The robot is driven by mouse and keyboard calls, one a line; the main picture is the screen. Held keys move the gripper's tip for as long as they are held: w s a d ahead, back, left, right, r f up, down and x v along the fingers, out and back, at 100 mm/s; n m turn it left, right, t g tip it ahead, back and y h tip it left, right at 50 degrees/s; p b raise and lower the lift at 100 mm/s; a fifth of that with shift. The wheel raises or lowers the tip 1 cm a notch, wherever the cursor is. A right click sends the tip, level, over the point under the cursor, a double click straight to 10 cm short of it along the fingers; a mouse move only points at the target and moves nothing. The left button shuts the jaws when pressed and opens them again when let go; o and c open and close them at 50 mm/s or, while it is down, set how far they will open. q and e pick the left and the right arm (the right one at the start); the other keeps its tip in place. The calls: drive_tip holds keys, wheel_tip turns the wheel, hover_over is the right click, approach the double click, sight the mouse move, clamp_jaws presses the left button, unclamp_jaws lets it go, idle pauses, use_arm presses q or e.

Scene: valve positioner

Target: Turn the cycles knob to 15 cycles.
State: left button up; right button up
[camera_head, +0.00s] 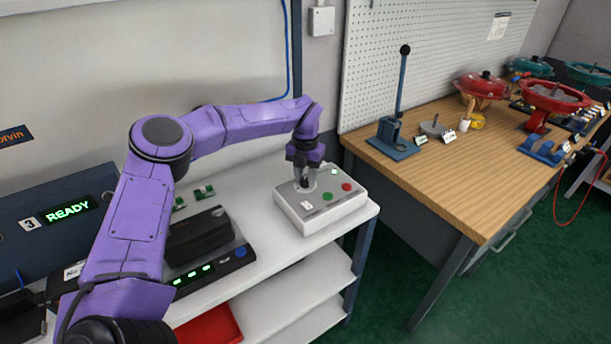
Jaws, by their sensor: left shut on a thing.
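A light grey control box (322,213) sits near the right end of the white shelf top. It has a green button (327,197), a red button (346,187) and a small white label on its top. My left gripper (305,185) points down at the left back part of the box top and is shut on the cycles knob there. The gripper covers most of the knob, so its pointer and scale cannot be read. My right gripper is not in view.
A black device (200,240) with green lights stands left of the box. A dark blue unit (60,222) reads READY. A wooden bench (440,175) at right holds a blue lever stand (392,138) and red valves (548,100). The shelf front edge is close to the box.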

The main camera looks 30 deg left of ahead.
sight(305, 179)
use_arm(q)
drive_tip(key=shift+r, duration=0.1)
drive_tip(key=o, duration=1.1)
drive_tip(key=shift+c, duration=0.2)
drive_tip(key=shift+r, duration=0.35)
wheel_tip(305, 179, up, 10)
drive_tip(key=b, duration=0.1)
drive_tip(key=shift+f+b, duration=0.15)
drive_tip(key=shift+b, duration=0.2)
